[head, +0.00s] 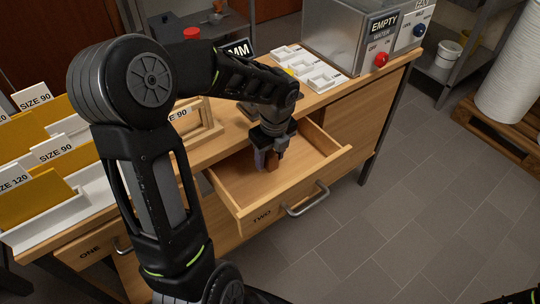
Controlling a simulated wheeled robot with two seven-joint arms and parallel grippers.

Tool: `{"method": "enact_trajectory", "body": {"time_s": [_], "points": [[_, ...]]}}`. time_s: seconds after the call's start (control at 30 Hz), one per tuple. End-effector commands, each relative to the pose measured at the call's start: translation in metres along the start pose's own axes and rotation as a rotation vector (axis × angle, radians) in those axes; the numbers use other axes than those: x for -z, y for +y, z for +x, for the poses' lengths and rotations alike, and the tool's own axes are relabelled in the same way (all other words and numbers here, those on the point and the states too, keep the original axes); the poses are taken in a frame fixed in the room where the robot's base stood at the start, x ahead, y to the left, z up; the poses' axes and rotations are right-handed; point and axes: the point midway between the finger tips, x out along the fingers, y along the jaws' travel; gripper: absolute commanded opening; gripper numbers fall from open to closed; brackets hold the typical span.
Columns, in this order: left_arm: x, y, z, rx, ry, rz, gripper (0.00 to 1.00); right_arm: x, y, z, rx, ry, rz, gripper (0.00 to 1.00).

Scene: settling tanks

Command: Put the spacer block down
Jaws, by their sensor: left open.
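My left gripper (269,158) reaches down into the open drawer marked TWO (239,196). Its jaws are open. A small brown block (272,162), which looks like the spacer block, is at the fingertips, low in the drawer. The fingers partly hide it, and I cannot tell whether it touches a finger or the drawer floor. The rest of the visible drawer floor is bare. My right gripper is not in view.
The drawer's metal handle (306,201) sticks out in front. White trays (310,70), a metal tank marked EMPTY (345,40) and a wooden frame (203,121) stand on the bench. Yellow sheets in racks (60,205) are at left.

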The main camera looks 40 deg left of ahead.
Motion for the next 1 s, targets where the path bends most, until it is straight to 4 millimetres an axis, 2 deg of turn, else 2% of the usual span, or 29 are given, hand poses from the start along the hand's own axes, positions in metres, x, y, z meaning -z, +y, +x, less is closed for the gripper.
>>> {"method": "enact_trajectory", "body": {"time_s": [0.27,0.47,0.8,1.0], "points": [[-0.001,0.0,-0.009,0.001,-0.001,-0.001,0.48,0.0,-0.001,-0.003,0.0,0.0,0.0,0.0],[-0.001,-0.001,-0.041,0.003,-0.002,0.0,0.48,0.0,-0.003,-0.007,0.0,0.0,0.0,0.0],[-0.001,-0.001,-0.107,0.003,-0.002,0.0,0.48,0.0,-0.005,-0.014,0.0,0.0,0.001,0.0],[-0.001,0.0,-0.123,0.0,-0.001,0.0,0.48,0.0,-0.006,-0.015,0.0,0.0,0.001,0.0]]}}
